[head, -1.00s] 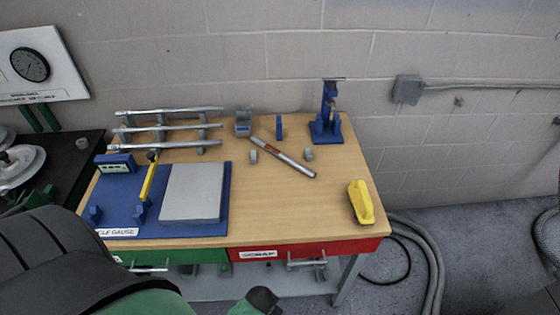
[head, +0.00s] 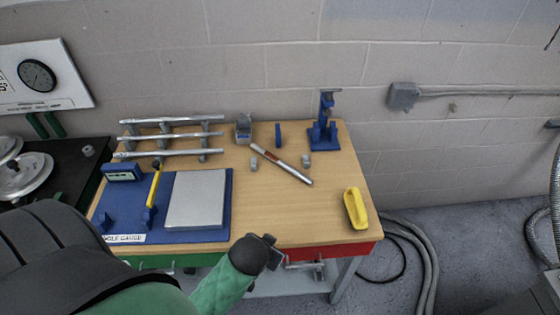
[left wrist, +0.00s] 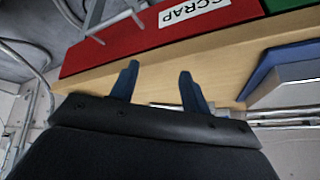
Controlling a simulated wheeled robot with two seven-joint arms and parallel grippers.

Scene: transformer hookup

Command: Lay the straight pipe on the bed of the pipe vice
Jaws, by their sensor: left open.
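The straight pipe (head: 281,163), grey with a reddish band near its upper left end, lies slantwise on the wooden table between two small grey blocks. A blue upright stand (head: 324,132) at the back right of the table looks like the pipe vice; nothing lies across it. My left gripper (head: 272,251) is at the front edge of the table, well short of the pipe. In the left wrist view its two fingers (left wrist: 157,83) are apart with nothing between them. My right gripper is not in view.
A rack (head: 168,137) with several pipes stands at the back left. A blue gauge board (head: 228,215) with a grey plate (head: 197,199) fills the front left. A yellow-handled thing (head: 356,208) lies at the right edge. The table's front middle is clear.

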